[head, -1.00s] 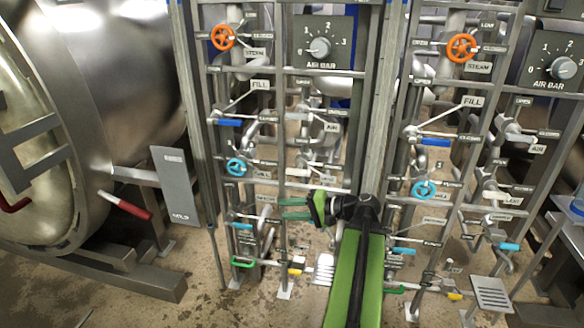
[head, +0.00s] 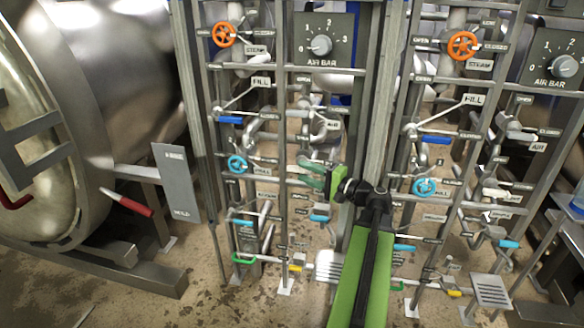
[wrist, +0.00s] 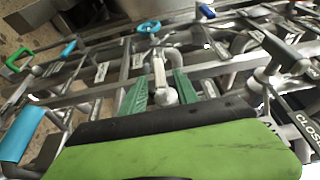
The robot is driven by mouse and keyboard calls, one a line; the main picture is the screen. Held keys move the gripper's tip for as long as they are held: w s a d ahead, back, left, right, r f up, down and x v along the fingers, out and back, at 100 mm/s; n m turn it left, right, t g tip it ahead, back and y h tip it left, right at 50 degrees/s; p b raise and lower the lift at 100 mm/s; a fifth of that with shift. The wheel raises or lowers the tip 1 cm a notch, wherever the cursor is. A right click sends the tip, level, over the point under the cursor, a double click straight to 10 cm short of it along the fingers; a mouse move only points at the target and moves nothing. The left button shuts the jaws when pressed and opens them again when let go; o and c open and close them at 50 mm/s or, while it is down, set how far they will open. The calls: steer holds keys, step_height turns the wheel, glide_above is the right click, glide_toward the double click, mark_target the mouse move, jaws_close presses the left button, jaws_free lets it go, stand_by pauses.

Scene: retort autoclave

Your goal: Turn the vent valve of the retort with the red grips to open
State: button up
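The retort (head: 130,95) with red grips (head: 128,204) stands at the left. Its valve panel is in the middle of the head view. My gripper (head: 308,174) is in front of this panel, at the height of a pale valve lever; its green fingers point left and largely cover that valve. In the wrist view, my gripper's fingers (wrist: 161,94) stand apart, with a pale grey lever (wrist: 158,72) with a rounded end between them. Narrow gaps seem to show on both sides of the lever. The vent label is hidden or unreadable behind my gripper, and I cannot read the lever's setting.
The panel also carries an orange steam wheel (head: 223,35), a blue wheel (head: 237,164), a blue fill lever (head: 230,119) and an air bar dial (head: 321,45). A similar panel with another orange wheel (head: 463,45) stands at the right. Pipes and upright posts crowd my gripper.

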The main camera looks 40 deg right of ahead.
mark_target(290, 166)
steer(key=w, duration=0.4)
steer(key=w+a, duration=0.1)
steer(key=w, duration=0.1)
steer(key=shift+c, duration=0.2)
jaws_close()
steer(key=shift+d, duration=0.1)
steer(key=shift+r+p, duration=0.1)
steer(key=shift+p, duration=0.2)
